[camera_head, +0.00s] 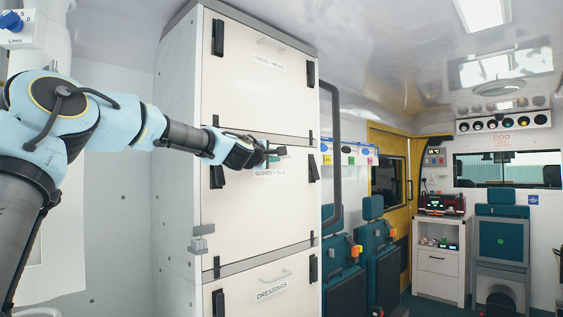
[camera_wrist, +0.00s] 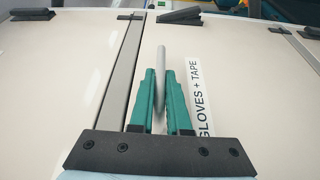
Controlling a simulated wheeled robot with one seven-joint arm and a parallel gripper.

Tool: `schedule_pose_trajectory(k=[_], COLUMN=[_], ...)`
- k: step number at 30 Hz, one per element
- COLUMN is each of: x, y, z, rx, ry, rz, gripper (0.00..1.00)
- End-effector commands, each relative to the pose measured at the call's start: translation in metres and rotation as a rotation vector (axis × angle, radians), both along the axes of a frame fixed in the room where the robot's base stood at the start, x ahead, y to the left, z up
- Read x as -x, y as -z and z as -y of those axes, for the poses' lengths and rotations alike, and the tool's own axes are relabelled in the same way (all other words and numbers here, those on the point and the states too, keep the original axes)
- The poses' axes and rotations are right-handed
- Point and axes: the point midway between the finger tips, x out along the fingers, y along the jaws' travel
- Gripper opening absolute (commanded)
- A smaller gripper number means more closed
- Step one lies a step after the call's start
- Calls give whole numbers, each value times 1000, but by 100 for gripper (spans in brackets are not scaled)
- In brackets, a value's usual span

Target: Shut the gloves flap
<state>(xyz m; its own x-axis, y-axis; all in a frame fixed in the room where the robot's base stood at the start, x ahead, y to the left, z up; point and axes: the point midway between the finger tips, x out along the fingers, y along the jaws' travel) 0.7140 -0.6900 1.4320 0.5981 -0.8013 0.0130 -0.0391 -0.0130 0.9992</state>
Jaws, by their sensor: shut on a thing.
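The gloves flap (camera_head: 255,212) is the middle white panel of the tall cabinet, with a "GLOVES + TAPE" label (camera_wrist: 205,100) below its handle. In the head view it looks about flush with the cabinet face, with no clear gap. My gripper (camera_head: 270,155) is at the upper middle of this flap. In the wrist view my gripper's teal fingers (camera_wrist: 159,78) are closed around the grey bar handle (camera_wrist: 160,58). In the head view the gripper hides most of the handle.
The gauze flap (camera_head: 260,75) above and the dressings flap (camera_head: 262,288) below look shut. Black latches (camera_head: 218,176) sit at the flap corners. A dark vertical rail (camera_head: 336,150) stands at the cabinet's right, with teal seats (camera_head: 380,265) beyond it.

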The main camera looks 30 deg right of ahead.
Motion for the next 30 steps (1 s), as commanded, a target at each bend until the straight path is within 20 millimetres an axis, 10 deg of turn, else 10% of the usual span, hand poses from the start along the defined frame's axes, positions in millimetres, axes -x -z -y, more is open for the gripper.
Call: schedule_pose_trajectory(k=[6, 7, 14, 30], x=[-1, -1, -2, 17], y=[-8, -8, -5, 4], z=[-1, -1, -2, -27], rx=[9, 9, 6, -2], ry=[-8, -8, -7, -10], rz=[10, 10, 7, 10], gripper=[0, 18, 44, 45])
